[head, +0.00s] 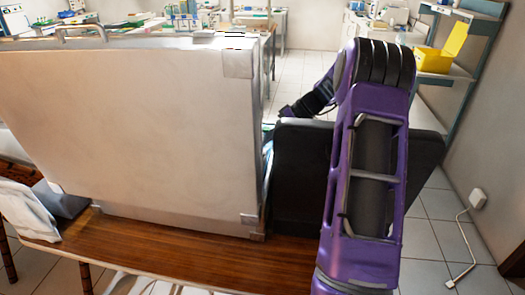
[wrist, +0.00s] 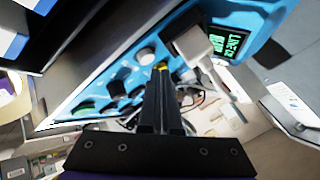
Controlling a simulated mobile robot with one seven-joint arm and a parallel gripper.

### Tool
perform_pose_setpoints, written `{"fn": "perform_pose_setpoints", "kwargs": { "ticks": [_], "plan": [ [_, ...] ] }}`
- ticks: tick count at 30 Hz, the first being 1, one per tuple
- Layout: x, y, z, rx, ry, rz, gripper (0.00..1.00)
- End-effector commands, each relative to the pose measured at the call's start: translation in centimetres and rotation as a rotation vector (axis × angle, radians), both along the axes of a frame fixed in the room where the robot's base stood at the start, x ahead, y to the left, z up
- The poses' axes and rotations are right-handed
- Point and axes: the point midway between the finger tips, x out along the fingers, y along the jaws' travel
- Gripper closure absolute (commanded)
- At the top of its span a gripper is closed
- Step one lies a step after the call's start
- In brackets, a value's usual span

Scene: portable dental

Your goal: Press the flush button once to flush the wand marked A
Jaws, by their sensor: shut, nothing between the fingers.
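In the wrist view a blue panel (wrist: 188,18) crosses the picture at a slant. It carries a lit green display (wrist: 234,45), a white round knob (wrist: 146,55), a green button (wrist: 86,108) and several dark round controls. My gripper (wrist: 161,73) is shut and empty, its dark fingers pointing at the panel. A small yellow spot (wrist: 160,66) shows right at the fingertips; I cannot tell whether they touch it. A pale block (wrist: 193,46) sits beside the tips. I cannot read which control is the flush button, and no wand marked A can be made out.
In the head view a large pale case (head: 130,130) stands on a wooden table (head: 190,250) and hides the panel. A black box-shaped part (head: 300,180) is right of it, behind my purple arm. A shelf with a yellow bin (head: 433,60) stands at the right wall.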

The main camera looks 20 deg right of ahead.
Motion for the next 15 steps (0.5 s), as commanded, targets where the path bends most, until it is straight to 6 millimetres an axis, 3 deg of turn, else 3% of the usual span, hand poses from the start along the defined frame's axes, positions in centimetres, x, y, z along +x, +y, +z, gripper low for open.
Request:
{"fn": "perform_pose_setpoints", "kwargs": {
  "ticks": [15],
  "plan": [
    [-0.03,0.03,-0.92,0.0,0.0,0.0,1.0]
  ]
}}
